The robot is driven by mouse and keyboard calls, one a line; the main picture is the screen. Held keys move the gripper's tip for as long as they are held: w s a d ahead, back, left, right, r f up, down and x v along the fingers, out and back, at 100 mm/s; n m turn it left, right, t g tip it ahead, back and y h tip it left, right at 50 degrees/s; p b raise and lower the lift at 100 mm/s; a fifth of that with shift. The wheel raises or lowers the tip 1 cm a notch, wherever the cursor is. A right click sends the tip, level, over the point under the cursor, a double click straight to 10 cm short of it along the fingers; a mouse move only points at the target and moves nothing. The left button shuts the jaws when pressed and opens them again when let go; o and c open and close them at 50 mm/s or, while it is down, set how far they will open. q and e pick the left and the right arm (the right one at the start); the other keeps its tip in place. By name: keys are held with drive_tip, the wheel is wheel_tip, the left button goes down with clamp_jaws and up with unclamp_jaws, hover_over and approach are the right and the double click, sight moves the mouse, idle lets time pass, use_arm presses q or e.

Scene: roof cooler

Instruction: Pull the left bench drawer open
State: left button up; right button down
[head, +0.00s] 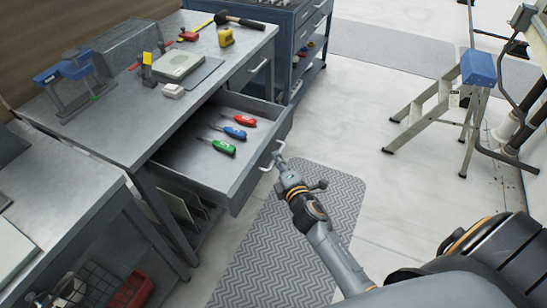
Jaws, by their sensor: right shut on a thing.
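The left bench drawer (262,165) stands pulled well out of the grey metal bench (110,135), with its inside in view. Red, blue and green screwdrivers (220,146) lie in it, apart from each other. My right gripper (279,158) is at the drawer's bar handle (267,166), on the outer face of the front, and is shut on it. The fingers hide part of the handle. My left gripper is out of view.
A second, closed drawer (248,72) is farther along the bench. A blue tool cabinet (292,40) stands at its far end. A stepladder (440,105) is on the right. Clear floor and a zigzag-patterned mat (262,258) lie before the drawer.

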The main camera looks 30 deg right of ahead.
drive_tip(key=c, duration=1.4)
unclamp_jaws()
drive_tip(key=shift+c, duration=0.2)
drive_tip(key=s+a+r, duration=0.1)
drive_tip(key=s, duration=1.1)
drive_tip(key=shift+a+r, duration=0.3)
drive_tip(key=shift+r, duration=0.05)
drive_tip(key=shift+w, duration=0.1)
drive_tip(key=s+a+f+m+g+y, duration=0.1)
drive_tip(key=s+a+f+m+g, duration=0.2)
drive_tip(key=f, duration=0.7)
drive_tip(key=s+f+m+g, duration=0.25)
drive_tip(key=s+f, duration=0.25)
drive_tip(key=f, duration=0.6)
drive_tip(key=s+a+f+m+g+y, duration=0.1)
drive_tip(key=s+a+f+m+g, duration=0.3)
drive_tip(key=f, duration=0.6)
drive_tip(key=s+d+f+m+g, duration=0.2)
drive_tip(key=s+f, duration=0.5)
drive_tip(key=s, duration=0.5)
drive_tip(key=s+d+f+m+g, duration=0.2)
drive_tip(key=s+f, duration=0.5)
drive_tip(key=s, duration=0.5)
drive_tip(key=shift+s+m+g, duration=0.2)
drive_tip(key=shift+m+g, duration=0.65)
drive_tip(key=shift+m, duration=0.3)
